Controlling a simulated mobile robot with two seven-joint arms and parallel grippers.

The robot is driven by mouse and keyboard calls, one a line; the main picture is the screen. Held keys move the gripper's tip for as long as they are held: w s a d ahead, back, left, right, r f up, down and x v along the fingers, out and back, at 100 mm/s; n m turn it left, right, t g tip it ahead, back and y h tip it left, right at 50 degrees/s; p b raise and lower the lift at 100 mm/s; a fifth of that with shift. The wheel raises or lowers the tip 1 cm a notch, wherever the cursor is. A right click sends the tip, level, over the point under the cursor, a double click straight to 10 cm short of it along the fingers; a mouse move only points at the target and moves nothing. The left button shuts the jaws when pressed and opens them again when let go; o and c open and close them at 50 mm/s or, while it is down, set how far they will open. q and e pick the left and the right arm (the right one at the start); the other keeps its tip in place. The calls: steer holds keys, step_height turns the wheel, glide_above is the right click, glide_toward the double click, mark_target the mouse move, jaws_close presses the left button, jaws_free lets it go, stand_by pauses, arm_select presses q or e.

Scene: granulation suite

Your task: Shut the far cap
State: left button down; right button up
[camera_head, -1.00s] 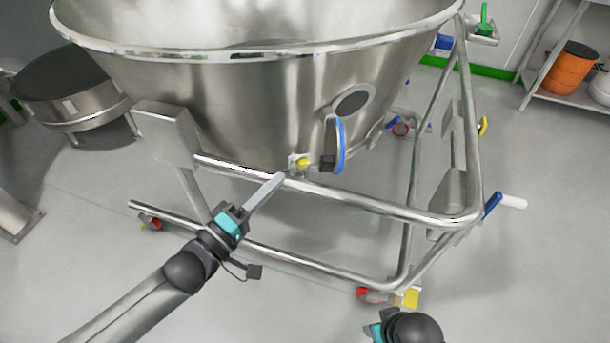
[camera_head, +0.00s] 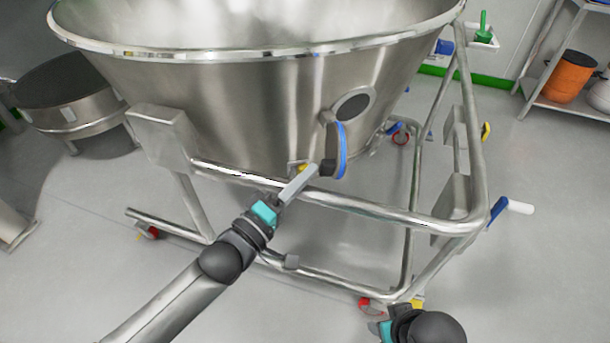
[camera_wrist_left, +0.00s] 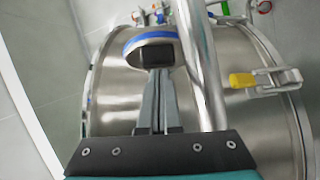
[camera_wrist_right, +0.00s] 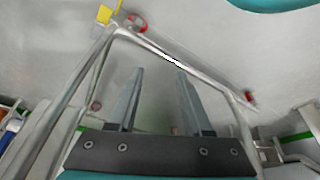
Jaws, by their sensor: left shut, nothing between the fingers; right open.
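The cap (camera_head: 341,150) is a blue-rimmed disc standing open, hanging edge-on below a dark round port (camera_head: 353,103) in the steel bowl's wall. A black block (camera_head: 327,168) sits on the cap's left side. My left gripper (camera_head: 313,170) is shut and empty, its fingertips at the black block; I cannot tell whether they touch. In the left wrist view the cap (camera_wrist_left: 131,40) with its blue rim is just beyond the shut fingers (camera_wrist_left: 157,72). My right gripper (camera_wrist_right: 159,75) is open and empty, low near the frame; its fingers barely show in the head view.
The large steel bowl (camera_head: 230,95) sits on a tubular frame. Its upper rail (camera_head: 380,209) passes close to my left gripper. A yellow-handled clamp (camera_wrist_left: 242,80) is right of the left fingers. A blue-and-white handle (camera_head: 510,206) sticks out at right. Open floor lies right of the frame.

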mark_target(340, 176)
arm_select(q)
steer(key=shift+s+d+n+t+y, duration=0.15)
steer(key=shift+d+n+t+y, duration=0.15)
steer(key=shift+d+n, duration=0.15)
steer(key=shift+s+d+f+n+t+y+p, duration=0.1)
steer(key=shift+d+n+t+y+p, duration=0.25)
steer(key=shift+d+t+y+p, duration=0.1)
steer(key=shift+y, duration=0.25)
steer(key=d, duration=0.4)
steer(key=shift+s+f+p, duration=0.1)
steer(key=shift+f+p, duration=0.25)
steer(key=shift+p, duration=0.05)
arm_select(e)
steer(key=f, duration=0.1)
steer(key=s+f, duration=0.1)
steer(key=f, duration=0.1)
steer(key=shift+f+g, duration=0.25)
steer(key=shift+g, duration=0.05)
arm_select(q)
steer(key=shift+a, duration=0.1)
